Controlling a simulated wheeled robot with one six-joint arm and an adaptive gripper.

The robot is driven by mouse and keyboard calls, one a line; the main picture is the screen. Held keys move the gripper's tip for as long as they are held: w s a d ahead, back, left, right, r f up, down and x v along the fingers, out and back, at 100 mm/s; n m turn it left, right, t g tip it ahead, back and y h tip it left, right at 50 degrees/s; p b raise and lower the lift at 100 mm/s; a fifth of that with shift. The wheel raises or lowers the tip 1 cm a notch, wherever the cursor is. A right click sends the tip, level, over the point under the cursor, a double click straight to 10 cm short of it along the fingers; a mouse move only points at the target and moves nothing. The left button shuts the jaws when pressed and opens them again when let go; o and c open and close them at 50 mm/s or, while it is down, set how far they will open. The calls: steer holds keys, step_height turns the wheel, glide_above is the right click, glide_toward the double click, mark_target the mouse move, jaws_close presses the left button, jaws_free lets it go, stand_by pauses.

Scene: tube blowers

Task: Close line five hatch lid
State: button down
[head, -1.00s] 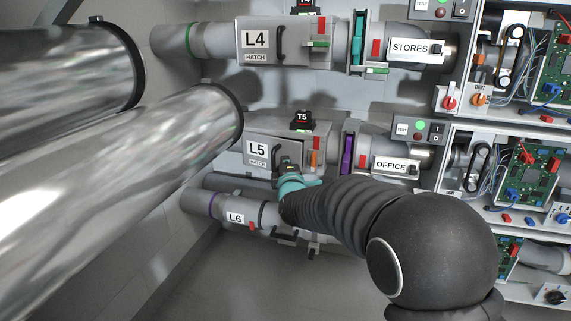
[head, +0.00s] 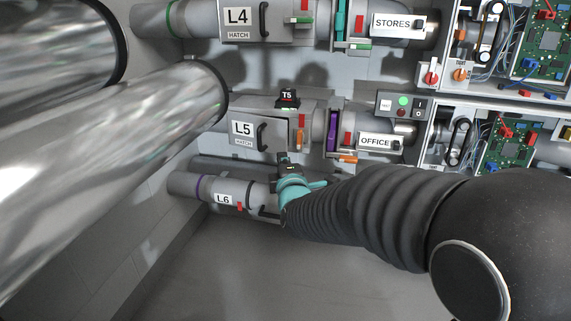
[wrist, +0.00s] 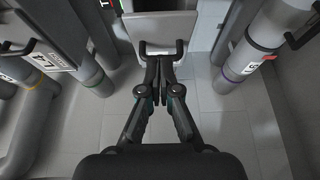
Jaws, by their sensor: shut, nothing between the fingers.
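The line five hatch box carries the white L5 label and a black handle on its lid (head: 243,128). The lid's label side faces the head camera; I cannot tell for sure whether it sits flush or slightly ajar. My gripper (head: 285,160) is just below the lower right of this box, above the L6 pipe. In the wrist view, my gripper (wrist: 162,62) is shut and empty, its tips close to a pale grey panel with a U-shaped handle (wrist: 160,48). The fingers hide part of that panel. Contact cannot be made out.
The L6 pipe (head: 185,185) runs below, close to my gripper. The L4 hatch box (head: 265,22) is above. A purple slide gate (head: 332,132) and the OFFICE pipe (head: 374,142) are to the right. Large shiny ducts (head: 120,155) fill the left. Open floor lies below.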

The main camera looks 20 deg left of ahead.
steer(key=s+a+m+p, duration=0.5)
steer(key=s+a+m, duration=0.2)
steer(key=s+a, duration=0.55)
steer(key=m+t+h, duration=0.3)
steer(key=m+h, duration=0.4)
steer(key=m, duration=0.9)
glide_toward(258, 142)
steer(key=w, duration=0.4)
steer(key=w+a, duration=0.1)
steer(key=w, duration=0.2)
steer(key=shift+w+r, duration=0.1)
steer(key=shift+r, duration=0.15)
